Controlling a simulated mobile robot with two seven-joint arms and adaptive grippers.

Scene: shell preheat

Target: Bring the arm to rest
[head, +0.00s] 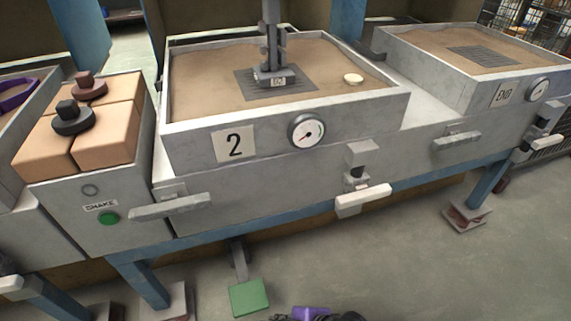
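A dark part with a purple piece (311,313) pokes up at the bottom edge, just right of the middle. It looks like part of one of my grippers, probably the right, but most of it is cut off and its fingers do not show. It is in front of the bench, apart from the handles and the pedal. I cannot tell whether it is open or shut or holds anything. My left gripper is not clearly visible.
A sand box marked 2 (197,151) has a gauge (307,130) and a white-tipped handle (363,200) below. A box marked END (470,88) stands right. Tan blocks (108,137) sit left, above a green button (108,218). A green pedal (249,297) is below. Floor at lower right is clear.

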